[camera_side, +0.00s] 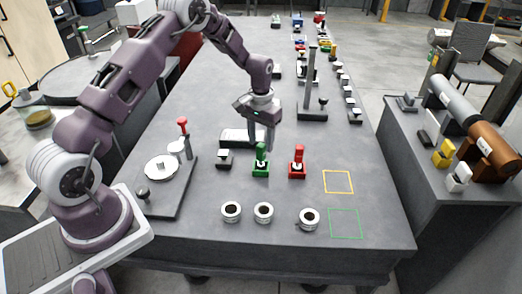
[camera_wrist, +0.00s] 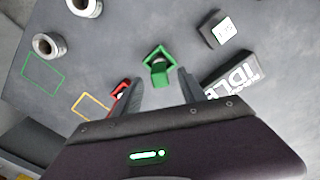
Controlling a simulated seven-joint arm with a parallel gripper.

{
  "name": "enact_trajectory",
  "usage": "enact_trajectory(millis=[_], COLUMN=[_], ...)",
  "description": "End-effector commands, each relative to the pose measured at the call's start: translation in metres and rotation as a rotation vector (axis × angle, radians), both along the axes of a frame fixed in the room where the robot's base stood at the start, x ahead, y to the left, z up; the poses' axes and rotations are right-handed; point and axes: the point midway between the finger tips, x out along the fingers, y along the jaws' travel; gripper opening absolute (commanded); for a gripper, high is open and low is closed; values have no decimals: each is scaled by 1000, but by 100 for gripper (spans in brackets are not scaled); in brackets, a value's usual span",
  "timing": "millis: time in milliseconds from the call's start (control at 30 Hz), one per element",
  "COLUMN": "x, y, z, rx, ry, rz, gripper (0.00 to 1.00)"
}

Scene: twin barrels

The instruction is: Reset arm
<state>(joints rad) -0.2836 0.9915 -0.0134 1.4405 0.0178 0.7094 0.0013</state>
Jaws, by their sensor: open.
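My gripper (camera_side: 261,135) hangs from the arm over the middle of the grey table, pointing down. In the wrist view its two fingers (camera_wrist: 160,90) are apart with nothing held between them. A green handled piece (camera_wrist: 159,65) stands just beyond the fingertips in that view; in the side view the green piece (camera_side: 261,163) is upright on the table, close to the gripper. A red handled piece (camera_side: 297,163) stands to its right and is partly hidden behind a finger in the wrist view (camera_wrist: 122,90).
Three cups (camera_side: 263,212) stand near the front edge. A yellow square outline (camera_side: 338,182) and a green square outline (camera_side: 345,223) at the right are empty. A dark plate with a red-topped lever (camera_side: 183,128) lies left. A tall grey post (camera_side: 309,80) stands behind, with several small blocks.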

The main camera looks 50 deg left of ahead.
Motion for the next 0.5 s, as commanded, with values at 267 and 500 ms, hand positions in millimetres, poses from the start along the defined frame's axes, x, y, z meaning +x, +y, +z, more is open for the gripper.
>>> enact_trajectory(millis=[267, 500], x=[0, 0], y=[0, 0], z=[20, 21], rx=[0, 0], ry=[0, -1], rz=[0, 0], gripper=[49, 49])
